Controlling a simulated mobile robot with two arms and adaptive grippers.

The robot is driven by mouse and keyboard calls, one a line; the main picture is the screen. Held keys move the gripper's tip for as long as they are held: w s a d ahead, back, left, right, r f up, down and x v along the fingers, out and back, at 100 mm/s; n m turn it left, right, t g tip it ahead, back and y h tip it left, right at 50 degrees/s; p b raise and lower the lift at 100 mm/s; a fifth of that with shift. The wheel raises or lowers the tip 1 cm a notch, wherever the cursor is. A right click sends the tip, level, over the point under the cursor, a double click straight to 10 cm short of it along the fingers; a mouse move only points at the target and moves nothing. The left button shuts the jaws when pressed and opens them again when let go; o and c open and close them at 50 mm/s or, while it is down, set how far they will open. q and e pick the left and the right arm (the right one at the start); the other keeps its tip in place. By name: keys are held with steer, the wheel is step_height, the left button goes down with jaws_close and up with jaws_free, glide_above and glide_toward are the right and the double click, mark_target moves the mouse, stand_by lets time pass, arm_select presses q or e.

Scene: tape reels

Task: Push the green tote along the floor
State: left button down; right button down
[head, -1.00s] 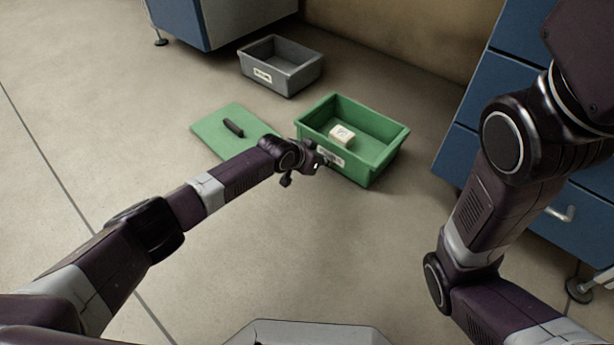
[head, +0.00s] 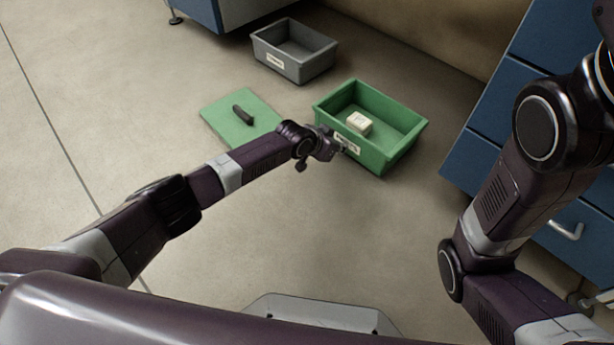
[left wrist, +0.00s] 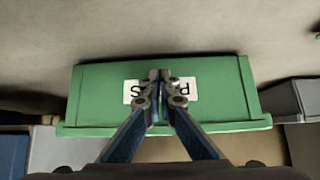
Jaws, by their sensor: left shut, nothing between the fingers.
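The green tote (head: 395,158) stands upright on the floor right of centre, with a small whitish block (head: 360,123) inside it. Its near wall has a white label (head: 347,144). In the left wrist view the tote (left wrist: 222,98) fills the middle, with the label (left wrist: 132,92) upside down. My left gripper (head: 340,146) is shut and empty at this labelled wall; its closed fingertips (left wrist: 160,76) lie in front of the label and hide its middle. I cannot tell whether they touch the wall. My right arm shows at the right, but its gripper is out of view.
A green mat (head: 225,118) with a dark object (head: 243,115) on it lies left of the tote. A grey bin (head: 290,64) stands behind. Blue drawers (head: 500,150) stand at the right, and another cabinet at the back left. The floor left and near is clear.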

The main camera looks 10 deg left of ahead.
mark_target(349, 138)
arm_select(q)
steer(key=shift+w+d+f+b, duration=0.2)
steer(key=shift+w+d+b, duration=0.5)
steer(key=shift+b, duration=0.5)
steer(key=shift+w+d+r+b, duration=0.1)
steer(key=shift+w+d+b, duration=0.35)
steer(key=shift+w, duration=0.2)
steer(key=shift+w+d+b, duration=0.35)
steer(key=shift+w+b, duration=0.15)
steer(key=shift+w, duration=0.1)
steer(key=shift+w+d+r, duration=0.15)
steer(key=shift+w+d, duration=0.05)
steer(key=shift+w, duration=0.15)
steer(key=shift+w+d, duration=0.4)
steer(key=shift+w, duration=0.1)
